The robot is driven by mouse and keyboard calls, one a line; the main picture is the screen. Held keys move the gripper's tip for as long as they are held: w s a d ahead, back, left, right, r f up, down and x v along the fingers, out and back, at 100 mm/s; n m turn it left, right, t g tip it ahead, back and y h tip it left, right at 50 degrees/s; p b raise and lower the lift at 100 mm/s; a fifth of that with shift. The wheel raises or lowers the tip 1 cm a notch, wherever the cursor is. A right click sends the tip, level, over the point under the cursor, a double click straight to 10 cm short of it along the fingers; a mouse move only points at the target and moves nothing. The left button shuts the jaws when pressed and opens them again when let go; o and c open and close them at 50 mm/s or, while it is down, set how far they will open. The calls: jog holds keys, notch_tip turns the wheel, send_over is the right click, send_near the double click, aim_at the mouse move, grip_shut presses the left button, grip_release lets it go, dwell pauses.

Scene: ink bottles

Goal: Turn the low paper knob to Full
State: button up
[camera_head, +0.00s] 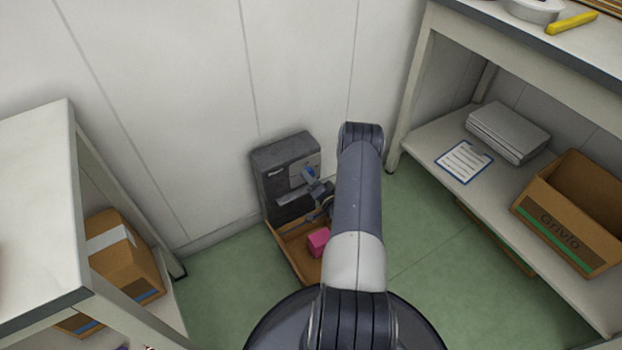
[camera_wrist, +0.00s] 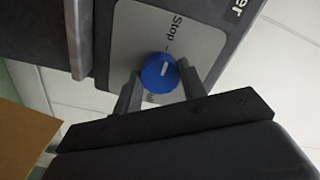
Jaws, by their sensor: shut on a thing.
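The blue knob (camera_wrist: 157,80) sits on a light grey panel (camera_wrist: 128,45) and has a short white pointer line. The word "Stop" is printed on the panel near it, turned sideways in the wrist view. My gripper (camera_wrist: 160,73) has one finger on each side of the knob and is shut on it. In the head view, the dark grey machine (camera_head: 272,166) stands low against the wall, with the small blue knob (camera_head: 308,172) on its front and my gripper (camera_head: 314,183) at it. The "Full" label cannot be read.
A brown tray (camera_head: 291,250) with a pink block (camera_head: 319,241) lies in front of the machine. A white shelf (camera_head: 50,200) with a cardboard box (camera_head: 122,262) stands left. Another shelf (camera_head: 425,150) at right holds paper, a clipboard and an open box (camera_head: 565,230).

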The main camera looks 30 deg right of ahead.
jog(key=shift+f+m, duration=0.1)
jog(key=shift+m, duration=0.2)
jog(key=m+b, duration=0.9)
jog(key=m, duration=2.6)
jog(key=shift+d, duration=0.15)
jog(key=shift+m, duration=0.3)
